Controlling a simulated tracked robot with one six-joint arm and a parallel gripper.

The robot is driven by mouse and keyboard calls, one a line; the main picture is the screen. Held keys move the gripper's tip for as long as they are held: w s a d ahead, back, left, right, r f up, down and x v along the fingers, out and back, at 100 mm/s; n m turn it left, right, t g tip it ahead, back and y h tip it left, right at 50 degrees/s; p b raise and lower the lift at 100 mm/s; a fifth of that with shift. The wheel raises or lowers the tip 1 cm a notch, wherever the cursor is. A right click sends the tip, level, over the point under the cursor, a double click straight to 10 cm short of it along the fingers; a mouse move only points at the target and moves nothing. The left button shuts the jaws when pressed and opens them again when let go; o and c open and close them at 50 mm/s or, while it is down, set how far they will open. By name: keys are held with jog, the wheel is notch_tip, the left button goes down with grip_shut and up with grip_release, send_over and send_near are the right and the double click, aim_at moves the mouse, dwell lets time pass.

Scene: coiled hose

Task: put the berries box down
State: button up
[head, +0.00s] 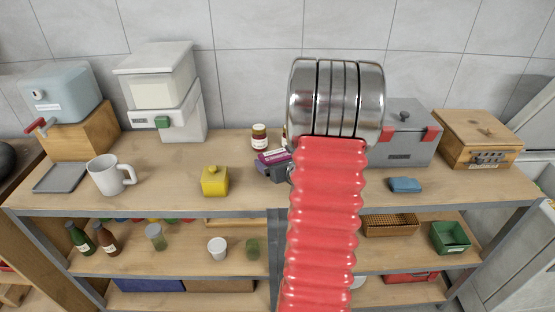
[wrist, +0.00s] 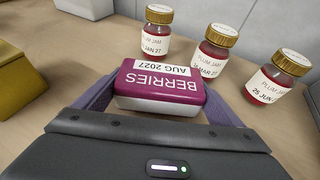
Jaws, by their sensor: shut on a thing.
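In the head view the box (head: 273,157) shows just left of my red arm, over the bench top (head: 240,200). My dark gripper (head: 279,172) is partly hidden there behind the arm. I cannot tell whether the box's underside touches the wood.
Several plum jam jars stand behind and right of the box: near (wrist: 157,32), middle (wrist: 214,50) and right (wrist: 279,77). A yellow lidded container (head: 214,182) stands to the left, with a white mug (head: 107,175) farther left. A blue cloth-like item (head: 405,185) lies right.

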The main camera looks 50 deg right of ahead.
jog(key=o, duration=1)
jog(key=shift+o, duration=0.2)
jog(key=v, duration=1.2)
